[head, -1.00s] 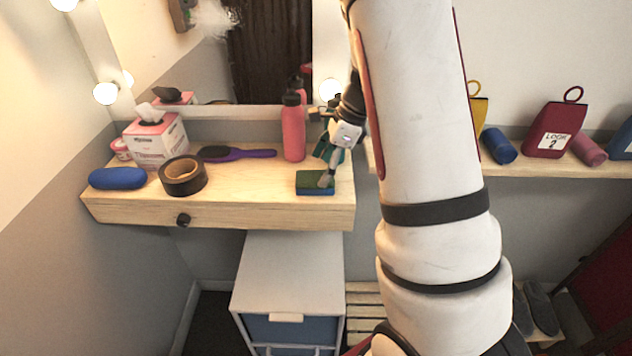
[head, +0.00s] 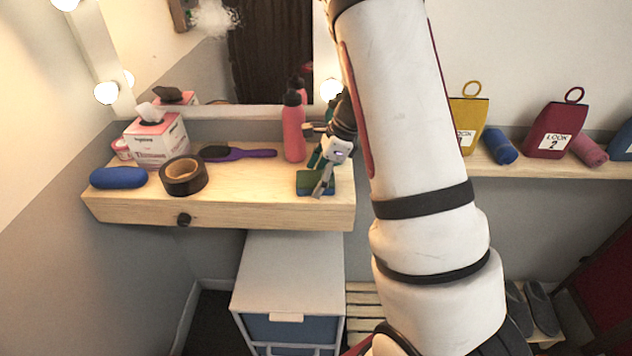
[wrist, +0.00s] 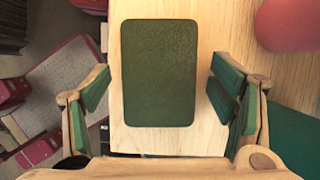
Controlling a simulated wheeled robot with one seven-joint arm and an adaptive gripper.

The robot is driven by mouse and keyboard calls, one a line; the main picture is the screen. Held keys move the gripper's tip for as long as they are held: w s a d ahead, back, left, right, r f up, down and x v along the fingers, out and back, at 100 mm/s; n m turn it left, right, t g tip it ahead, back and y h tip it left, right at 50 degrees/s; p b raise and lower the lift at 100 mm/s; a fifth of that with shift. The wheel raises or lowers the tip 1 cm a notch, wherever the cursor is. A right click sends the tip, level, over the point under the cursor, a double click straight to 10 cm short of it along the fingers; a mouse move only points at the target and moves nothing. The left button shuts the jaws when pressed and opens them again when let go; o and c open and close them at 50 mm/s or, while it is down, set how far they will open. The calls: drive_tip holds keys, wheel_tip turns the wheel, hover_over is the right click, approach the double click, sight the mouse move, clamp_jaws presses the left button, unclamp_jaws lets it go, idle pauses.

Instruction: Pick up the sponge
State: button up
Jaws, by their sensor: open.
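The sponge (head: 329,186) is a flat block with a dark green top, lying on the wooden dressing shelf (head: 250,210) near its right front corner. In the wrist view the sponge (wrist: 159,72) fills the space between and ahead of the fingers. My gripper (wrist: 160,103) is open, with one green-padded finger to each side of the sponge and visible gaps between pads and sponge. In the head view my gripper (head: 322,178) is over the sponge and hides part of it. I cannot tell its exact height above the shelf.
A pink bottle (head: 293,132) stands just behind the sponge. Black tape (head: 184,177), a purple hairbrush (head: 238,153), a blue case (head: 118,178) and a tissue box (head: 155,137) are farther left. The shelf between tape and sponge is clear.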

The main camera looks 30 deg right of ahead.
sight(310, 178)
drive_tip(key=shift+s+a+f, duration=0.1)
drive_tip(key=shift+s+a, duration=0.1)
drive_tip(key=shift+s+a, duration=0.1)
drive_tip(key=c, duration=0.8)
drive_tip(key=shift+r, duration=0.7)
drive_tip(key=r, duration=0.2)
drive_tip(key=shift+w+r, duration=0.2)
drive_tip(key=shift+r, duration=0.15)
drive_tip(key=shift+s+d+r+b, duration=0.1)
drive_tip(key=shift+s+r, duration=0.15)
drive_tip(key=shift+s, duration=2.4)
drive_tip(key=shift+s+d+r+b, duration=0.1)
drive_tip(key=shift+s+r, duration=0.1)
drive_tip(key=shift+s, duration=2.5)
drive_tip(key=shift+s+d+r+b, duration=0.1)
drive_tip(key=shift+s+r, duration=0.15)
drive_tip(key=shift+s, duration=2.4)
